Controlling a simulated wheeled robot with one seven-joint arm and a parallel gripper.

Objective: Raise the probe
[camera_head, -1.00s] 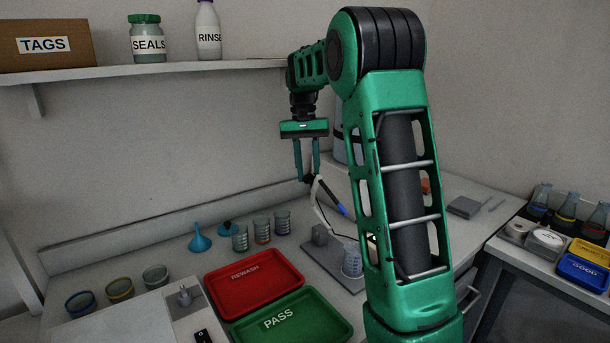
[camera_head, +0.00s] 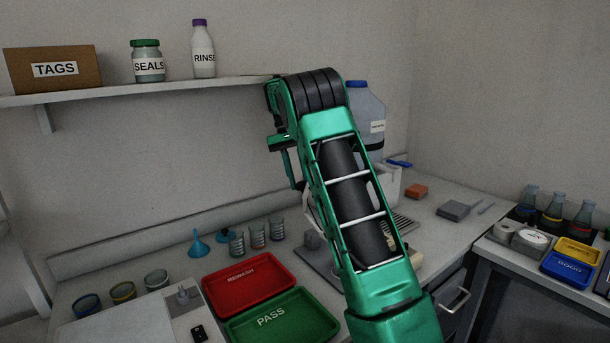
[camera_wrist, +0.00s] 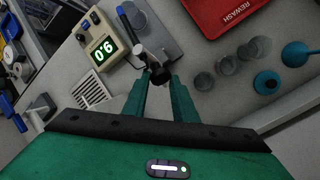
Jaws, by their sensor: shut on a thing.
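In the wrist view my gripper (camera_wrist: 165,100) is shut on a black end piece (camera_wrist: 159,74) of the probe's jointed arm. The probe (camera_wrist: 124,22) has a blue part and points away from my fingers, above a grey base plate (camera_wrist: 155,30). A meter (camera_wrist: 102,48) beside it has a lit green display; its digits appear inverted. In the head view my gripper (camera_head: 288,166) points down, partly covered by my own arm. The black piece shows at its fingertips. The probe's blue part is hidden there behind my arm.
A red REWASH tray (camera_head: 250,284) and green PASS tray (camera_head: 275,318) lie in front. Several glass beakers (camera_head: 257,235) and a blue funnel (camera_head: 198,244) stand left of the gripper. A large blue-capped bottle (camera_head: 364,115) stands behind my arm. A shelf (camera_head: 150,91) runs along the wall.

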